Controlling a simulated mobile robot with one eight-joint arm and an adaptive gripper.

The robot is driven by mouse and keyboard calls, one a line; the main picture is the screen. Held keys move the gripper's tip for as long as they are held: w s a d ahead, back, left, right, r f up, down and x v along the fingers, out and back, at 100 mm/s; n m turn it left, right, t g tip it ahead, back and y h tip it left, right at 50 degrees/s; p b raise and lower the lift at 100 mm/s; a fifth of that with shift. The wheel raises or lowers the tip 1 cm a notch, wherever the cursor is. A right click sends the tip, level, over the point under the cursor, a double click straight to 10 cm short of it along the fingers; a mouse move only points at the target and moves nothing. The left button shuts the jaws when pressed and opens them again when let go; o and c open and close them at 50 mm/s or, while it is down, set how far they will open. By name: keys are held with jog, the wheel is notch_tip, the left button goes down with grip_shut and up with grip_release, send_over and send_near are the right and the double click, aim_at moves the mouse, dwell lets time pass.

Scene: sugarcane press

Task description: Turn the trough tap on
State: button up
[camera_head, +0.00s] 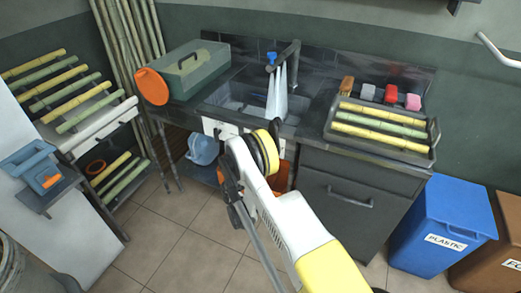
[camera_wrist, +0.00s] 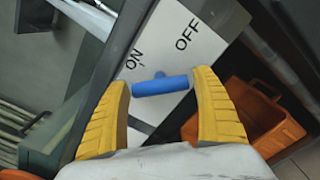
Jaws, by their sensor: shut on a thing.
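The tap handle is a blue bar (camera_wrist: 160,86) on a white plate (camera_wrist: 172,45) marked ON and OFF in the wrist view. My gripper (camera_wrist: 162,82) has its yellow fingers at the two ends of the bar and is shut on it. The bar lies below both words, its left end below ON. In the head view the white plate (camera_head: 211,126) shows on the front of the sink unit, and my arm hides the handle. White streams (camera_head: 277,92) like water fall from the dark spout (camera_head: 289,52) into the trough (camera_head: 226,99).
A green toolbox (camera_head: 190,68) and an orange disc (camera_head: 151,87) stand left of the trough. A tray (camera_head: 433,142) of cane pieces is on the right. An orange bin (camera_wrist: 240,108) is under the plate. A blue plastic bin (camera_head: 444,215) stands at the right.

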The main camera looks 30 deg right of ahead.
jog(key=shift+r+m, duration=0.1)
jog(key=shift+m, duration=1.4)
jog(key=shift+w, duration=0.1)
jog(key=o, duration=1.2)
jog(key=shift+c, duration=0.2)
